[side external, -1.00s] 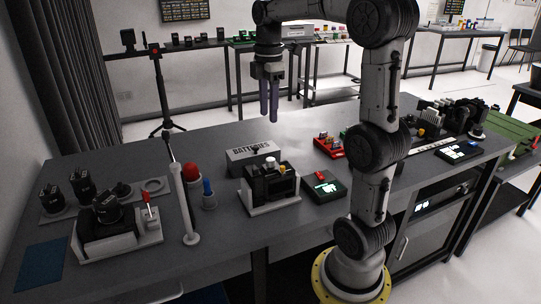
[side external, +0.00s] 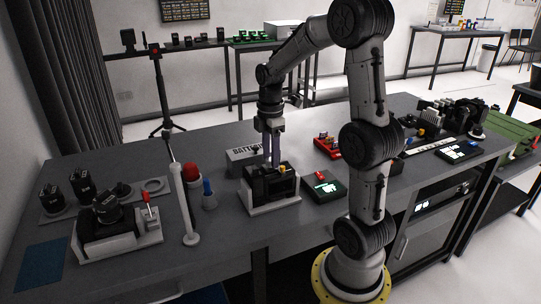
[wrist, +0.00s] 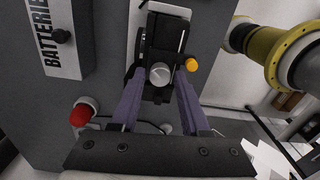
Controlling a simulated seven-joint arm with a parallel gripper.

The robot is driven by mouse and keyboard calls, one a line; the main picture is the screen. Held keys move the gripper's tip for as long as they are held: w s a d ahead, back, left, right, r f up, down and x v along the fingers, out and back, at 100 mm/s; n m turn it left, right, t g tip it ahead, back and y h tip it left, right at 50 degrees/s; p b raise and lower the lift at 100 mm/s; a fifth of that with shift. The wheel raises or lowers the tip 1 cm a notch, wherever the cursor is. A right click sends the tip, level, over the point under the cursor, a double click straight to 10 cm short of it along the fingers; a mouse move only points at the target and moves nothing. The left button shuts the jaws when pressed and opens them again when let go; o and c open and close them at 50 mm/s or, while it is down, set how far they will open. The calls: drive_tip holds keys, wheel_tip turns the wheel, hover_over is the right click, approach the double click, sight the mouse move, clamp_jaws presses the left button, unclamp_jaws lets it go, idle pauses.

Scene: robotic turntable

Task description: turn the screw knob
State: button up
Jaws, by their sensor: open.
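A round silver screw knob (wrist: 160,73) sits on a black device (wrist: 158,40) that rests on a white base. In the side view the device (side external: 262,188) stands near the table's middle, and my fingers cover the knob there. My gripper (wrist: 158,86) is open, with one purple finger on each side of the knob in the wrist view. In the side view my gripper (side external: 271,163) points down at the top of the device. I cannot tell whether the fingertips touch the knob.
A yellow knob (wrist: 191,64) is close to my right finger in the wrist view. A batteries box (side external: 240,155) stands behind the device. A red-topped post (side external: 191,173) and a blue cone (side external: 208,190) stand to its left.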

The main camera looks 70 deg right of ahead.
drive_tip(key=shift+f, duration=0.2)
clamp_jaws()
